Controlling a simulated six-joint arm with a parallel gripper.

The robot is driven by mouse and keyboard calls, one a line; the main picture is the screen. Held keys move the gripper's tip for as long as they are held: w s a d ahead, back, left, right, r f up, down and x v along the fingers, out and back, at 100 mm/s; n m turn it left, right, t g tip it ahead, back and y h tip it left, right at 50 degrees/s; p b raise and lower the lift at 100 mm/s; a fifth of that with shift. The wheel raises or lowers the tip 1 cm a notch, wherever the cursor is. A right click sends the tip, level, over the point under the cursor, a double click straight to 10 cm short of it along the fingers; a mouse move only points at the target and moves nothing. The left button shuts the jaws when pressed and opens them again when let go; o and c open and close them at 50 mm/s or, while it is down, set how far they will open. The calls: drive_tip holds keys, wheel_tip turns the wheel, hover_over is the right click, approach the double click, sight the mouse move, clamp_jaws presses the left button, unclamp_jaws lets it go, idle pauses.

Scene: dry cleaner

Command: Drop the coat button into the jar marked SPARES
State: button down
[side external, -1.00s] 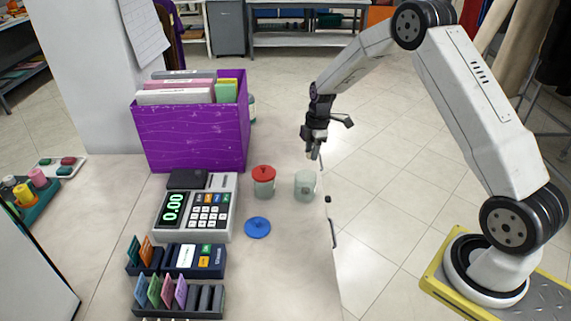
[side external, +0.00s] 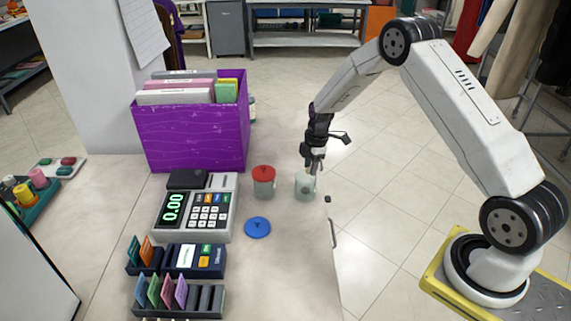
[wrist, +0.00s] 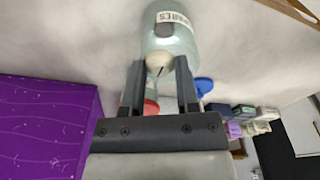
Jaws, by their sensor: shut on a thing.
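My gripper (side external: 312,170) points down just above the open clear jar (side external: 305,188) near the counter's right edge. In the wrist view my gripper (wrist: 160,66) is shut on a small cream thing (wrist: 158,60), apparently the coat button; the fingers partly hide it. The same jar (wrist: 168,34) fills the top of that view, with a white label (wrist: 173,20) whose letters are turned and hard to read. A second jar (side external: 264,188) with a red lid (side external: 263,172) stands to its left. A blue lid (side external: 257,228) lies flat on the counter.
A purple box of folders (side external: 190,135) stands at the back left. A till (side external: 197,208), a card reader (side external: 185,259) and a card rack (side external: 180,300) stand left of the jars.

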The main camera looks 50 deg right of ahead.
drive_tip(key=shift+c, duration=1.4)
unclamp_jaws()
drive_tip(key=shift+r, duration=0.15)
drive_tip(key=shift+s+d+r, duration=0.1)
drive_tip(key=shift+d+r, duration=0.05)
drive_tip(key=shift+r, duration=1.1)
drive_tip(key=shift+s+d+r, duration=0.1)
drive_tip(key=shift+d+r, duration=0.05)
drive_tip(key=shift+r, duration=1.1)
drive_tip(key=shift+s+d+r, duration=0.1)
drive_tip(key=shift+d+r, duration=0.05)
drive_tip(key=shift+r, duration=1.1)
drive_tip(key=shift+w, duration=0.1)
drive_tip(key=shift+a, duration=0.1)
